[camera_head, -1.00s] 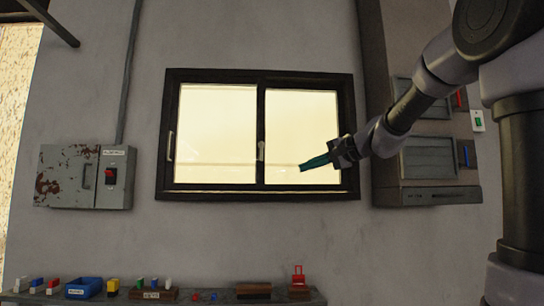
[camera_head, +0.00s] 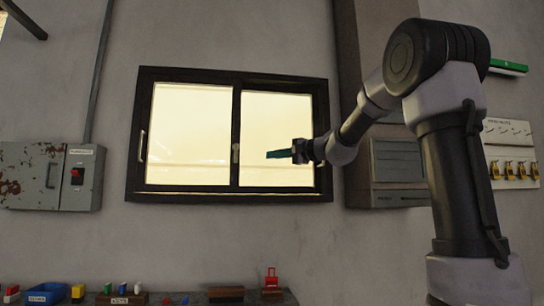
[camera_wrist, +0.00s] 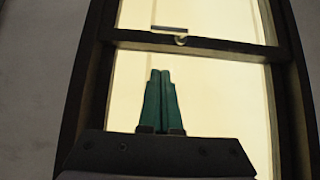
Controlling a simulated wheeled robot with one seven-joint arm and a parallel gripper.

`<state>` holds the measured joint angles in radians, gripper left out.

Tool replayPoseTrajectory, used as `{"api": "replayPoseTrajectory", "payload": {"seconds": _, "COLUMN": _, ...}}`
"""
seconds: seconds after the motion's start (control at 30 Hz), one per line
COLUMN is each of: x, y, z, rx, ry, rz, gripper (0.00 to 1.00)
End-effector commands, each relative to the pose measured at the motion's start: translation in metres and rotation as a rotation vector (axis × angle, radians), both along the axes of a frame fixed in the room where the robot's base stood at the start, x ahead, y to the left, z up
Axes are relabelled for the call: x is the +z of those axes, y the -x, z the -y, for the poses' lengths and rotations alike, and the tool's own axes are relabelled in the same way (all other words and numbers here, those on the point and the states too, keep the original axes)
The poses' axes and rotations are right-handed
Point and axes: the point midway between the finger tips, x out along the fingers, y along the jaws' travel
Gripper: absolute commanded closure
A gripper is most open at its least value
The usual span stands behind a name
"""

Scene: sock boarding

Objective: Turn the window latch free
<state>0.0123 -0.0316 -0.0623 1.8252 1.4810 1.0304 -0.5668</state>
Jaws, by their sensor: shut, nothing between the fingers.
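The window (camera_head: 185,135) has a dark frame and two bright panes side by side. The latch (camera_head: 236,153) is a small pale handle on the middle upright of the frame; it looks upright. In the wrist view the middle bar crosses near the top, with the latch (camera_wrist: 181,40) on it. My gripper (camera_head: 268,155) has teal fingers. It is shut and empty, in front of the right pane, to the right of the latch and apart from it. The shut fingers (camera_wrist: 160,73) also show in the wrist view, pointing toward the middle bar.
A pale handle (camera_head: 142,146) is on the window's left side. A rusty electrical box (camera_head: 45,177) hangs at the left. A grey cabinet (camera_head: 396,170) is right of the window, behind my arm. A shelf below carries a blue bin (camera_head: 46,293) and several small blocks.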

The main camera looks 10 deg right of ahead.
Motion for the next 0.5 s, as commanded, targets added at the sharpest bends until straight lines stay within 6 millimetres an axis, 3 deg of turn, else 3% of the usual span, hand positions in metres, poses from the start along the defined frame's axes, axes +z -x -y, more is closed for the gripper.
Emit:
{"api": "replayPoseTrajectory", "payload": {"seconds": 0.3, "x": -0.001, "y": -0.049, "z": -0.049, "rx": 0.002, "ry": 0.0, "rz": -0.001, "gripper": 1.0}}
{"api": "replayPoseTrajectory", "payload": {"seconds": 0.5, "x": 0.0, "y": -0.048, "z": -0.077, "rx": 0.001, "ry": 0.0, "rz": 0.0, "gripper": 1.0}}
